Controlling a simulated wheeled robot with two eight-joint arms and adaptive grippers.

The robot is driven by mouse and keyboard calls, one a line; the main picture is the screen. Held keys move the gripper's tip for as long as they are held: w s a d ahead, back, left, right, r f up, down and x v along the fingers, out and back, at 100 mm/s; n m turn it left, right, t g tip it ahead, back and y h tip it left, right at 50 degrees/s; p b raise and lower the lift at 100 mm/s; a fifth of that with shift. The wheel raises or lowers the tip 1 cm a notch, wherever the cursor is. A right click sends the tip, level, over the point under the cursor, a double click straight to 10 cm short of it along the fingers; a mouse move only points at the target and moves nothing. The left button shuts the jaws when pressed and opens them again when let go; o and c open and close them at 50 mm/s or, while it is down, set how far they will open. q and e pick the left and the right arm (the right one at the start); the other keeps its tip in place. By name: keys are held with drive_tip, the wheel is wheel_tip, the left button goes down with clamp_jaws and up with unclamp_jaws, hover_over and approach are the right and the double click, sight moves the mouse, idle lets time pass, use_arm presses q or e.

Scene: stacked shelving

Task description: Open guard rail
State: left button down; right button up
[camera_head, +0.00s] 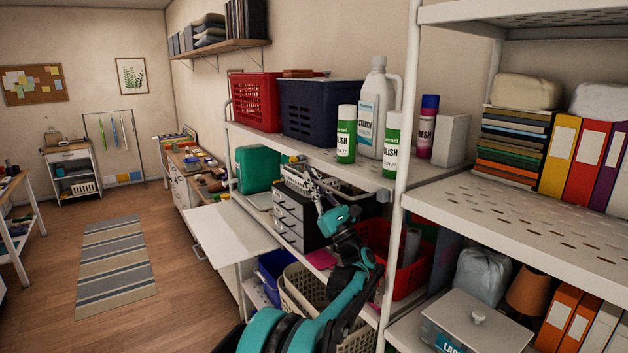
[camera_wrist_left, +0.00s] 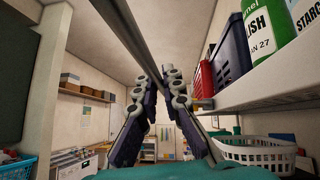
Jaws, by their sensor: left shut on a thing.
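In the head view my left gripper (camera_head: 308,178) is in front of the shelving, just below the upper shelf edge. The rail (camera_head: 352,188) is thin and partly hidden by the gripper there. The exact grip point is hard to make out. My right gripper is in neither view.
The upper shelf (camera_head: 262,138) carries a red basket (camera_head: 255,100), a navy basket (camera_head: 312,108), a white jug (camera_head: 377,110) and green bottles. Below are a teal case (camera_head: 258,168), a drawer unit (camera_head: 293,214) and bins. Open floor lies to the left.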

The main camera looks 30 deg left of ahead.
use_arm(q)
drive_tip(key=shift+f, duration=0.5)
drive_tip(key=shift+f+b, duration=0.1)
drive_tip(key=shift+b, duration=0.2)
drive_tip(key=c, duration=1.6)
unclamp_jaws()
drive_tip(key=shift+c, duration=0.2)
drive_tip(key=s+d, duration=0.3)
drive_tip(key=d, duration=0.9)
drive_tip(key=shift+d+f, duration=0.2)
drive_tip(key=shift+f, duration=0.25)
